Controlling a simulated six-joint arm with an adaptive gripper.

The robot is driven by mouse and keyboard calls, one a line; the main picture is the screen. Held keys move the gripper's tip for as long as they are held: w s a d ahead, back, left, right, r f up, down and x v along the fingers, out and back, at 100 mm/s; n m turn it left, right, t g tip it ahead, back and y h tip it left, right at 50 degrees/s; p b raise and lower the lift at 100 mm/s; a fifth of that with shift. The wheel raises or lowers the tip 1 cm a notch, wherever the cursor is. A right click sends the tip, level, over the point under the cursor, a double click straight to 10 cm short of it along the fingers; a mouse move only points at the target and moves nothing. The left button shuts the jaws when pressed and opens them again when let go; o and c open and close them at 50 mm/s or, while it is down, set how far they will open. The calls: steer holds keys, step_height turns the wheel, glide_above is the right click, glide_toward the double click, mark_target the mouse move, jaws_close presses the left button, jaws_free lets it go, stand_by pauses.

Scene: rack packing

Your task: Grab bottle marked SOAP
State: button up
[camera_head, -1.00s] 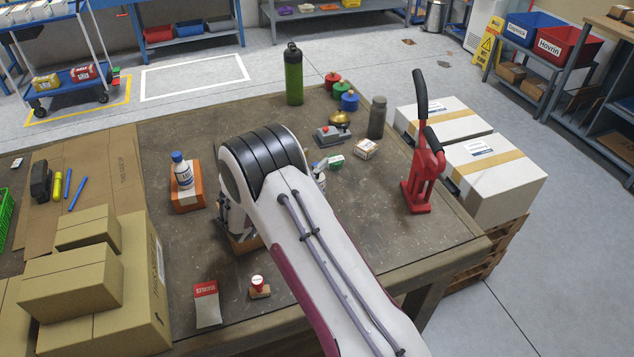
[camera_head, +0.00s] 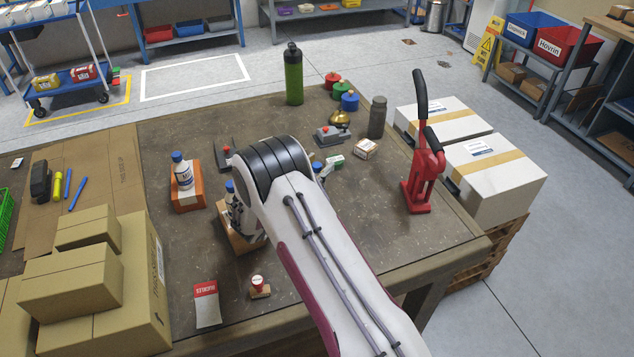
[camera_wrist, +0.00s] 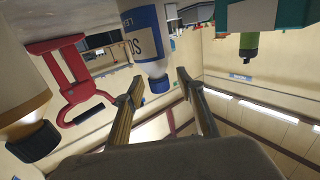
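In the wrist view, a white bottle with a blue cap (camera_wrist: 150,40) appears upside down. Its label is partly visible, with letters that look like "SO"; the rest is out of sight. My gripper (camera_wrist: 160,88) is open and empty, and the bottle shows ahead, between its fingertips in the picture. In the head view, a blue-capped bottle (camera_head: 230,190) stands close beside my arm, partly covered by it. A third blue cap (camera_head: 317,167) shows behind my arm. These head-view labels are too small to read.
A bottle with a black cap (camera_wrist: 32,138) is near at the left of the wrist view. The red press (camera_head: 423,180) stands at the table's right side, and the green flask (camera_head: 293,75) at the back. Cartons (camera_head: 100,280) fill the front left. The table's right front is clear.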

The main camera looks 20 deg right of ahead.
jaws_close()
steer(key=shift+r, duration=0.15)
steer(key=shift+r, duration=4.9)
